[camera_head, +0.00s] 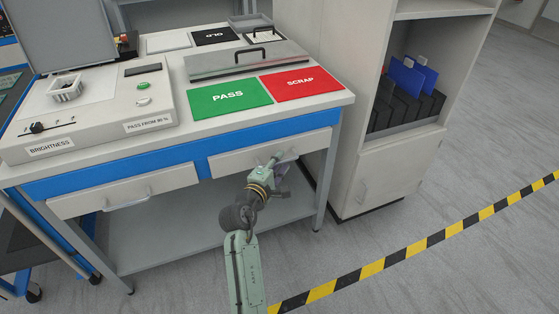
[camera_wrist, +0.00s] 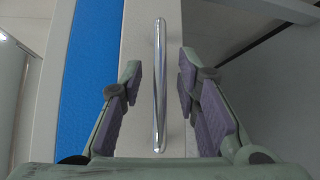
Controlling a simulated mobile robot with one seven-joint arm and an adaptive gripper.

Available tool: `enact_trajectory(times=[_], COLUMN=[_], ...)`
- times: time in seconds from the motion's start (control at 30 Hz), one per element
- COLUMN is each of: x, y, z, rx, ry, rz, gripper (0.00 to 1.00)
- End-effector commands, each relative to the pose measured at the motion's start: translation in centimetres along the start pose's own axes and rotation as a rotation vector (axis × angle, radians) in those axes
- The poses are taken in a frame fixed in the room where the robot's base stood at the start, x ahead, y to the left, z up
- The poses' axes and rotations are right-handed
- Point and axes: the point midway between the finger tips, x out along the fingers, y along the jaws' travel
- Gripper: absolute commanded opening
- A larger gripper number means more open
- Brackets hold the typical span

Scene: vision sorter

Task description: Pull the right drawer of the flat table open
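The flat table (camera_head: 190,124) has two light grey drawers under its blue front band. The right drawer (camera_head: 232,161) looks flush with the table front. Its bar handle is mostly hidden by my gripper in the head view. In the wrist view the shiny handle (camera_wrist: 159,90) runs upright across the pale drawer front (camera_wrist: 137,35). My gripper (camera_wrist: 160,66) is open, with one purple-padded finger on each side of the handle and a visible gap to both. In the head view my gripper (camera_head: 278,166) is at the right part of the drawer front.
The left drawer (camera_head: 90,196) has its own handle (camera_head: 127,203). A grey cabinet (camera_head: 385,180) stands close to the table's right side. A lower shelf (camera_head: 180,235) lies under the drawers. The floor in front is open, with a yellow-black stripe (camera_head: 415,248).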

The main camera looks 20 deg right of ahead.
Motion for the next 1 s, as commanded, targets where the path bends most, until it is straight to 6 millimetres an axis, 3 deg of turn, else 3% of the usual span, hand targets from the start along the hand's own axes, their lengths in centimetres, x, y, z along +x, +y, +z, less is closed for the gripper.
enact_trajectory(times=[0.4,0.83,1.0], x=[0.86,0.83,0.83], y=[-0.02,0.0,0.0], z=[-0.04,-0.05,-0.05], rx=[0.001,0.001,0.001], ry=[0.001,0.002,0.002], rz=[0.0,0.0,0.0], gripper=[0.29,0.0,0.0])
